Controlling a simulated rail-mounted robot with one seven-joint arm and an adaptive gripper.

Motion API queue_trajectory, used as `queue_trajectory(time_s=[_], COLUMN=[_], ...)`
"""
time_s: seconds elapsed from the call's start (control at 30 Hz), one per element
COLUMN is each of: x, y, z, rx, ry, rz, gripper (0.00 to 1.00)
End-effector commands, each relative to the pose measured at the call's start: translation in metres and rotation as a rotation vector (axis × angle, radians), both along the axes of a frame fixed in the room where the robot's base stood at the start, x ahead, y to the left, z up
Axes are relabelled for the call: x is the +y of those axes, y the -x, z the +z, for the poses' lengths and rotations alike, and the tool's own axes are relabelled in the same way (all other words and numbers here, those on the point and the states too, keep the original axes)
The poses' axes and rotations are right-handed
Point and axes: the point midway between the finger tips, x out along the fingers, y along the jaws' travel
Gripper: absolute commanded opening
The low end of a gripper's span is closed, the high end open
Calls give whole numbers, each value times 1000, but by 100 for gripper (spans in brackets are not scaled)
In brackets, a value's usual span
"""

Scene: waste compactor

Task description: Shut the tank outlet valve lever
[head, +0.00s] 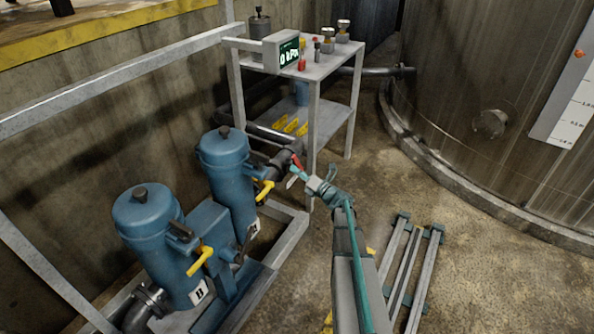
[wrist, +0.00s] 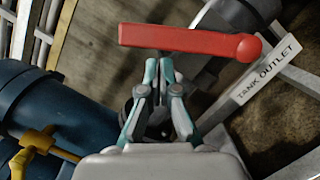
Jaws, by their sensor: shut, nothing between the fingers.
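The red tank outlet valve lever (wrist: 180,40) lies across the top of the wrist view, its round knob end at the right. A white tag reading "TANK OUTLET" (wrist: 266,75) is beside it. In the head view the lever (head: 296,161) is small, on the dark pipe by the rear blue filter housing. My gripper (wrist: 158,66) is shut and empty, its fingertips together just below the lever's left part in the wrist view. I cannot tell whether they touch it. In the head view my gripper (head: 298,173) is right beside the lever. The valve body is mostly hidden.
Two blue filter housings (head: 148,235) (head: 226,170) with yellow levers (head: 199,261) (head: 264,190) stand left of my arm. A metal table (head: 318,68) stands behind. The large tank (head: 490,90) is at right. Metal bars (head: 405,270) lie on the floor right of my arm.

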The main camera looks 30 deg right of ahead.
Motion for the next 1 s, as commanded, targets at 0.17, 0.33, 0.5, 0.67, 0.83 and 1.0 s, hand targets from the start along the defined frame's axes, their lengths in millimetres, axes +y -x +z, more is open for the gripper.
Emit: queue_trajectory(time_s=[0.17, 0.33, 0.5, 0.67, 0.83, 1.0], x=[17, 8, -4, -12, -16, -16], y=[10, 41, 72, 92, 103, 106], z=[-15, -17, -22, -25, -29, -36], rx=[0, 0, 0, -1, 3, 28], ry=[-2, -1, -1, 0, -3, -43], rz=[2, -3, -2, -1, 1, 3], gripper=[0, 0, 0, 0, 0, 0])
